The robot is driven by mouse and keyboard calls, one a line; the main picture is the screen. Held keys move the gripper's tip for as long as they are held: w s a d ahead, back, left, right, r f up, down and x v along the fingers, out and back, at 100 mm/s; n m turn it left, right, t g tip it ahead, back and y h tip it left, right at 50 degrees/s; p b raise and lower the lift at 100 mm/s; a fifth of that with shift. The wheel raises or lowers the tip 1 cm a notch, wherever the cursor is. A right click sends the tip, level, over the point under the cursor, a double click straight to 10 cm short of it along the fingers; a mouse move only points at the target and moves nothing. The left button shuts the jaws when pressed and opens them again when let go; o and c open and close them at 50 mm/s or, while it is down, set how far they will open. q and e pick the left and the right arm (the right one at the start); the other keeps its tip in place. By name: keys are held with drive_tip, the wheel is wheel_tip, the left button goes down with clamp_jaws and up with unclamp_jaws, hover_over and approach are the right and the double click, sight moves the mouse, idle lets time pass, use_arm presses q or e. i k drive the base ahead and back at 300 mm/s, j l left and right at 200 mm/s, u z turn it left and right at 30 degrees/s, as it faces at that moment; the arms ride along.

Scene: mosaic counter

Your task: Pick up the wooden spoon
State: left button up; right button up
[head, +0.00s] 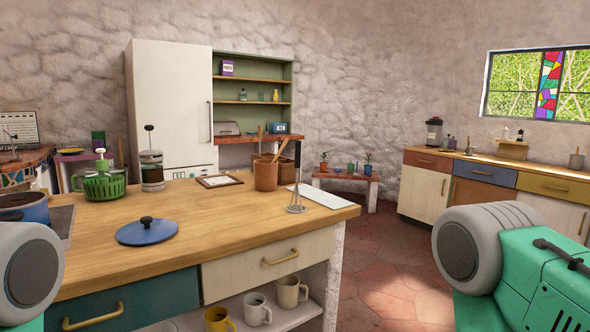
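A brown utensil holder (266,178) stands upright near the far right part of the wooden counter. Thin wooden handles stick up out of it, and one, leaning right (281,149), looks like the handle of a wooden spoon. The lower ends are hidden inside the holder, so I cannot tell which handle is the spoon's. Neither of my grippers shows; only parts of my arms are at the lower left and lower right edges.
A blue lid (147,230) lies on the counter's front half. A whisk-like metal tool (295,202), a white board (320,196), a framed sheet (219,181), a French press (152,172) and a green basket (104,185) are around the holder. The counter's front right is bare.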

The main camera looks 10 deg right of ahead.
sight(284, 144)
drive_tip(key=u, duration=1.3)
drive_tip(key=z, duration=1.3)
drive_tip(key=i+l+u, duration=0.1)
drive_tip(key=i+l, duration=0.15)
drive_tip(key=l, duration=0.15)
drive_tip(key=i+l, duration=0.3)
drive_tip(key=i+l+u, duration=0.15)
drive_tip(key=l, duration=0.4)
drive_tip(key=i, duration=0.1)
